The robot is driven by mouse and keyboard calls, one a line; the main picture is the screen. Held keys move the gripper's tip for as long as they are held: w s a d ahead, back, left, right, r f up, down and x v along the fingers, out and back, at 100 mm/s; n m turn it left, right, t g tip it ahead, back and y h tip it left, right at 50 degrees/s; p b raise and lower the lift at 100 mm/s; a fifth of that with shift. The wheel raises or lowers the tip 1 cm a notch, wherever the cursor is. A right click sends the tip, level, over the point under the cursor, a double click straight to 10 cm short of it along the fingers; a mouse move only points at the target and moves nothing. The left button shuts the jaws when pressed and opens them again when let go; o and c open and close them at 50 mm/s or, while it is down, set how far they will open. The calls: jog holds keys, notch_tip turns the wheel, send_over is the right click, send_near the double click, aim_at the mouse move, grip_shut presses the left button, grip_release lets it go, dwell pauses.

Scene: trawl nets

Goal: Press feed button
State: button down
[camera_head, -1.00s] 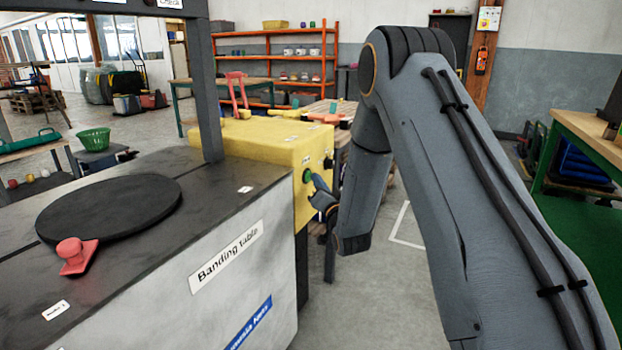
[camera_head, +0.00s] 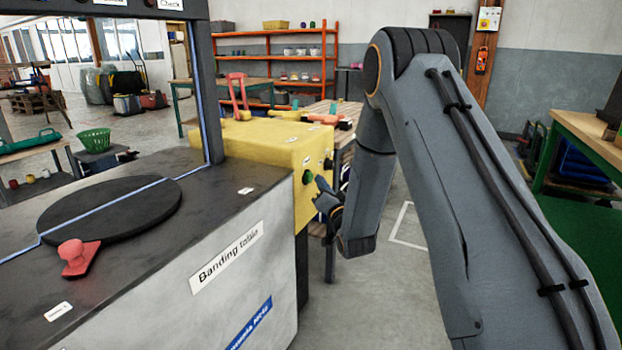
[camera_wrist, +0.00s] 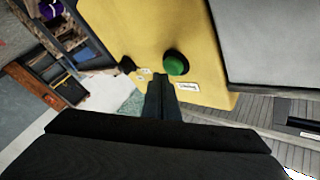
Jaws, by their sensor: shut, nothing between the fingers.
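The green button (camera_head: 307,177) sits on the end face of a yellow machine housing (camera_head: 265,145), beside the grey banding table (camera_head: 250,195). It also shows in the wrist view (camera_wrist: 177,66), in a dark collar near a small white label. My gripper (camera_head: 320,184) is shut and empty. Its tip is just right of the button in the head view, with a small gap. In the wrist view my shut fingers (camera_wrist: 160,92) point at the yellow face just below the button. A thin blue strap (camera_head: 130,202) runs up the arch and across the table top.
A black button (camera_head: 328,163) is on the same yellow face, right of the green one. A round black plate (camera_head: 110,211) and a red knob-like piece (camera_head: 75,257) are on the table top. Floor (camera_head: 385,285) right of the table is clear. A green-edged bench stands far right.

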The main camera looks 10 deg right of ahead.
jog(key=shift+s+d, duration=0.15)
jog(key=s+d, duration=0.1)
jog(key=d, duration=0.1)
jog(key=s+d+p, duration=0.1)
jog(key=s+d, duration=0.1)
dwell(0.7)
dwell(0.4)
